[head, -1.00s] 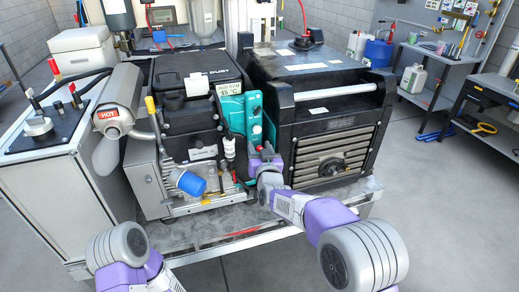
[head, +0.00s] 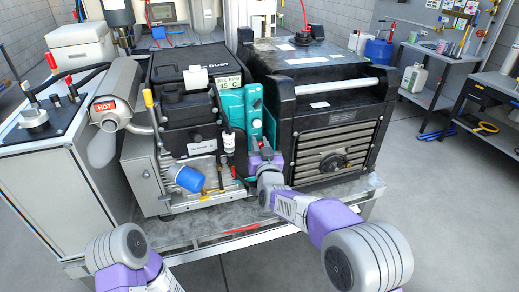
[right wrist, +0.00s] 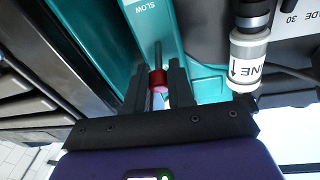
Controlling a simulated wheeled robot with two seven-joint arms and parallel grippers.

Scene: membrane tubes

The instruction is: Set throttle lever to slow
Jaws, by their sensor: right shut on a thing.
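The throttle lever shows in the right wrist view as a thin metal rod with a red knob (right wrist: 158,80). It stands in front of a teal panel (right wrist: 195,45) whose upper part carries the word SLOW. My right gripper (right wrist: 158,76) has its two dark fingers on either side of the red knob, shut on it. My left gripper is not in view; only part of that arm shows at the lower left.
A hot silencer marked HOT (head: 105,106) and a blue filter (head: 189,179) are left of the panel. A black louvred unit (head: 335,125) stands close on the right. In the wrist view a white cylinder (right wrist: 249,60) is right of the gripper. The floor in front is clear.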

